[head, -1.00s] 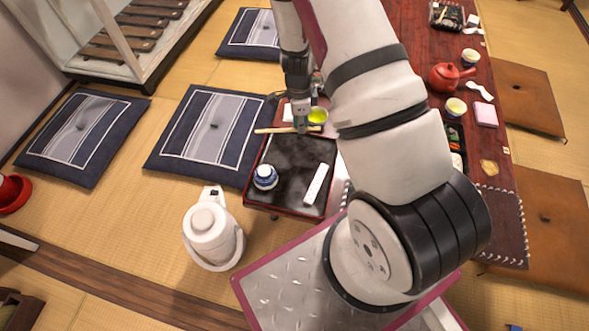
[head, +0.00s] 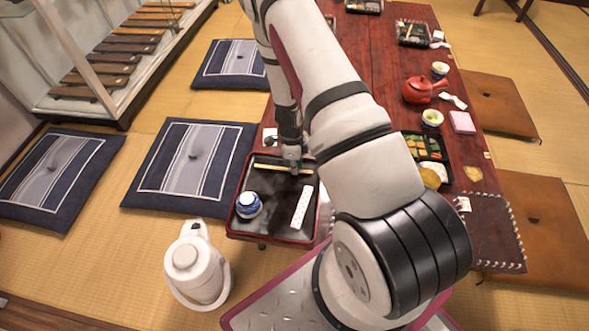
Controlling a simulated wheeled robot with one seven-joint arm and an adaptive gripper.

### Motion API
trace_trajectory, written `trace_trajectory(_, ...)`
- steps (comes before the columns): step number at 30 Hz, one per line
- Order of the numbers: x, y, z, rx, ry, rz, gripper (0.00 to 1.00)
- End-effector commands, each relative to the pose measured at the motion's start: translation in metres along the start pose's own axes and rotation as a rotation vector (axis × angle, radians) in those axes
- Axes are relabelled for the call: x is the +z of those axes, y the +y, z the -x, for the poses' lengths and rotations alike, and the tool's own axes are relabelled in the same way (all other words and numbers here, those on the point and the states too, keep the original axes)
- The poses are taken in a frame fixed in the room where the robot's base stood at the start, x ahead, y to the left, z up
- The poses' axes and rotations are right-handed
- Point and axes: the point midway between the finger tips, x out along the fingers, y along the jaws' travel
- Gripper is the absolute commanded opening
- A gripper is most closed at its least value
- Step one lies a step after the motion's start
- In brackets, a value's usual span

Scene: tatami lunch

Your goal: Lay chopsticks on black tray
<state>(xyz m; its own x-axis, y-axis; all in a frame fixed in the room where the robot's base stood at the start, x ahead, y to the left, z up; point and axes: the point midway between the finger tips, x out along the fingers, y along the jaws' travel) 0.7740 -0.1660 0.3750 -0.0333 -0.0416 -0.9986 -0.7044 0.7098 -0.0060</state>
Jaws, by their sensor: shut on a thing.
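My gripper (head: 293,168) points down over the tray's far part. It is shut on the light wooden chopsticks (head: 268,168), which lie roughly level from left to right. They are low over the tray's far side; I cannot tell whether they touch its surface. The fingertips and part of the chopsticks are small and partly hidden by the gripper.
A white pot (head: 197,264) stands on the tatami near the tray. A bento box (head: 424,146) and a red teapot (head: 420,90) are to the right.

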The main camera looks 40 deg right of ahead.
Motion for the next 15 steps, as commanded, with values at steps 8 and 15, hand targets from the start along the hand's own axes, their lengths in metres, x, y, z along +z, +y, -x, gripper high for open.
trace_trajectory(8,0.0008,-0.0005,-0.0074,-0.002,-0.001,0.0,0.0)
trace_trajectory(15,0.0008,-0.0003,-0.01,-0.001,-0.001,0.0,0.27)
